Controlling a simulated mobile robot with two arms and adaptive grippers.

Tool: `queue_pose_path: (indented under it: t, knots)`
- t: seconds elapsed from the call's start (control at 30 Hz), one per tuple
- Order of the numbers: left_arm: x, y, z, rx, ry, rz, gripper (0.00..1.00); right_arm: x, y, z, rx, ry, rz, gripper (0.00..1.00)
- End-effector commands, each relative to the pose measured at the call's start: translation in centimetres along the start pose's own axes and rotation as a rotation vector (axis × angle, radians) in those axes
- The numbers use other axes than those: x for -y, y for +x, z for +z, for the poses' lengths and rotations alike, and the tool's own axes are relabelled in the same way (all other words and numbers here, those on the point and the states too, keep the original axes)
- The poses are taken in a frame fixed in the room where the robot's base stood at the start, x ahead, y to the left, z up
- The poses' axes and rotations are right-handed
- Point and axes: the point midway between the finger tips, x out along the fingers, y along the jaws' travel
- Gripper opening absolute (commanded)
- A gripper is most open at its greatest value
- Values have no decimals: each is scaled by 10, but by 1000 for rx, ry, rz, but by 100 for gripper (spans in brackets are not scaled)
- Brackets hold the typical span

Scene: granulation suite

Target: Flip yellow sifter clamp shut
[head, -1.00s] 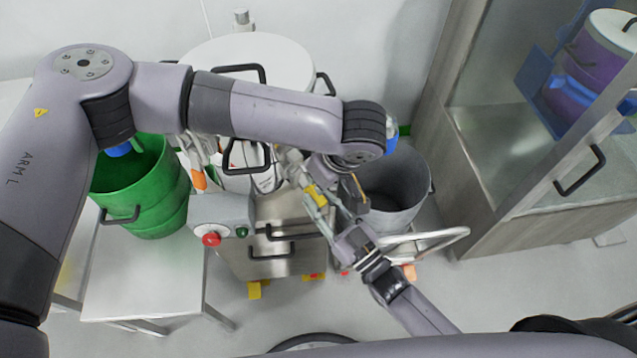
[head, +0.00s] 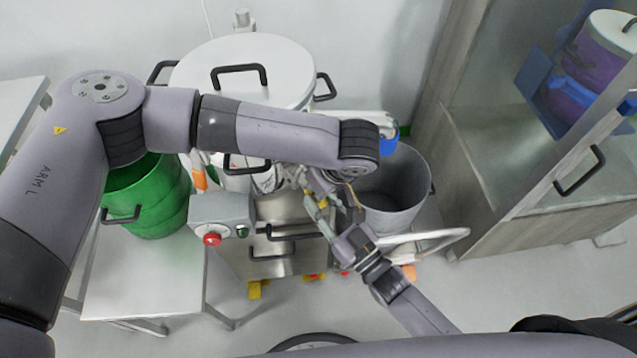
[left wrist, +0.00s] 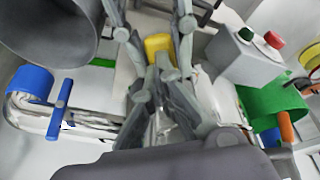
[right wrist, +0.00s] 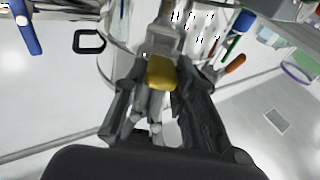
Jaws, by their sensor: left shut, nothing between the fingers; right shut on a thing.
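The yellow sifter clamp shows in the right wrist view (right wrist: 160,73) between the fingertips of my right gripper (right wrist: 162,80), which is shut on it. The clamp also shows in the left wrist view (left wrist: 158,46), just beyond the tips of my left gripper (left wrist: 160,72). The left gripper is shut and empty, close to the clamp; I cannot tell whether it touches. In the head view my right gripper (head: 332,208) reaches up from the lower right. The left arm and the crowded fingers hide most of the clamp there. How far the clamp is closed is unclear.
The white-lidded sifter (head: 285,90) stands behind my left arm. A green bucket (head: 165,205) and a control box with a red button (head: 211,239) are at left. A grey bin (head: 405,190) is at right, near a glass-fronted cabinet (head: 470,180). Floor is clear in front.

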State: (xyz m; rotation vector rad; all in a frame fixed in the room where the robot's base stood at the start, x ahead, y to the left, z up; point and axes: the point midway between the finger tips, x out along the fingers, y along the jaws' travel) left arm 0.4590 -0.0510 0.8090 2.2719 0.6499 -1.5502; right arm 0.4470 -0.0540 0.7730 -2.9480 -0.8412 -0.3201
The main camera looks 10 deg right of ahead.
Motion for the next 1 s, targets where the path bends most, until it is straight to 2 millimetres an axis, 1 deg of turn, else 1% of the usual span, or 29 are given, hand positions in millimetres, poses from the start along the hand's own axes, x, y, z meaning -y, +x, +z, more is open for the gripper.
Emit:
queue_pose_path:
  t: [0.03,0.17,0.2,0.5,0.77,0.83,0.93,1.0]
  knots:
    - [1,4,0,0,0,-3,0,2,2,-5,-16,-2,-4,0]
    - [1,5,0,0,0,-3,0,2,2,-6,-20,-2,-5,0]
    - [1,5,0,0,0,-3,0,2,2,-7,-21,-2,-5,26]
    - [2,5,0,-1,0,-7,0,1,3,-8,-24,-4,-4,45]
    - [1,3,0,-1,0,-4,0,1,2,-5,-16,-2,-3,45]
    - [1,3,0,-1,1,-3,0,1,-1,-4,-14,-2,-3,45]
    - [1,2,0,-1,1,-3,0,1,-12,-3,-11,-2,-4,45]
    - [1,2,0,-1,1,-2,0,2,-25,-2,-9,-2,-4,45]
